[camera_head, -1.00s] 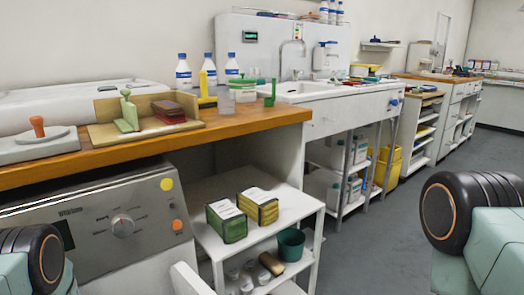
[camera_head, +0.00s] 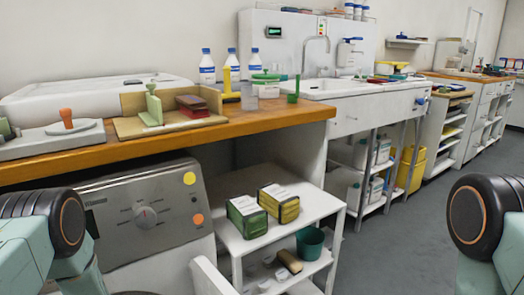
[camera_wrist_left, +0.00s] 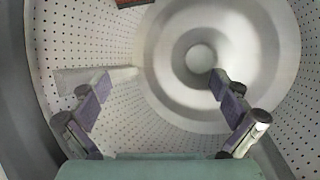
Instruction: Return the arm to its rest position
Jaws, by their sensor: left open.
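My left gripper (camera_wrist_left: 161,85) shows in the left wrist view, its two fingers spread wide with nothing between them. It is inside or at the mouth of a round metal drum (camera_wrist_left: 255,65) with perforated walls and a pale round hub. In the head view, a link of my left arm is at the lower left, in front of the grey washer panel (camera_head: 140,213). A link of my right arm is at the lower right. Neither gripper shows in the head view; the left one is hidden below the frame.
A white shelf cart (camera_head: 290,230) with two boxes (camera_head: 262,210) stands right of the washer. A reddish thing (camera_wrist_left: 132,3) edges into the wrist view's top. Floor is open at right.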

